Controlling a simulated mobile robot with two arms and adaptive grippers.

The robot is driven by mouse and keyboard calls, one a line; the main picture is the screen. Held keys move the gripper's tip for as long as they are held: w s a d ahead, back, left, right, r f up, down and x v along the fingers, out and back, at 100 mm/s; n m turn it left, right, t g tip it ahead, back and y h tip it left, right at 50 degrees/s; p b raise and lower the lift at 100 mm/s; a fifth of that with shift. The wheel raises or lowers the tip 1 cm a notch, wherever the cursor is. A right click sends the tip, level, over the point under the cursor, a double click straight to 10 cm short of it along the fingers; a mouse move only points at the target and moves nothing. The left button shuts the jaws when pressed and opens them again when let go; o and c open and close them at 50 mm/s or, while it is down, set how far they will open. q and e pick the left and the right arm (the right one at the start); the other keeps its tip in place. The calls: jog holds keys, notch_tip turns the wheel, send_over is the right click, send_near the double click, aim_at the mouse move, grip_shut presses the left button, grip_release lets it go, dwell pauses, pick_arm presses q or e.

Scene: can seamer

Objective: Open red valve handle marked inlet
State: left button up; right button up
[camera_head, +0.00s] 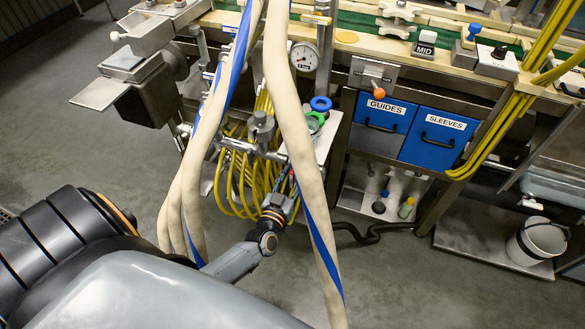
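I cannot clearly make out a red valve handle or an inlet label; a small reddish spot shows beside the gripper, too small to identify. My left gripper (287,192) is at the end of the arm from the lower left, low in front of the yellow hose coils and partly behind a thick beige hose. Its fingertips are too small and covered to tell whether they are open. A metal pipe assembly (262,128) stands above it. A blue round handle (320,103) and a green round handle (315,117) sit right of the pipes. My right gripper is not in view.
Thick beige hoses (289,95) with blue stripes hang in front of the pipes. Yellow hoses (235,185) coil behind. A pressure gauge (305,56) sits above. Blue GUIDES (382,127) and SLEEVES (434,145) bins and a white bucket (537,241) are right. The near floor is open.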

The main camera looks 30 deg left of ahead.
pick_arm(q)
jog(key=shift+w, duration=0.15)
jog(key=shift+c, duration=0.2)
grip_shut()
jog(key=shift+n, duration=0.3)
jog(key=n, duration=0.2)
jog(key=n+b, duration=0.1)
jog(key=n, duration=0.1)
jog(key=shift+a+f, duration=0.1)
jog(key=shift+a, duration=0.15)
jog(key=n+b, duration=0.1)
jog(key=n, duration=0.3)
jog(key=shift+a, duration=0.15)
jog(key=shift+n, duration=0.3)
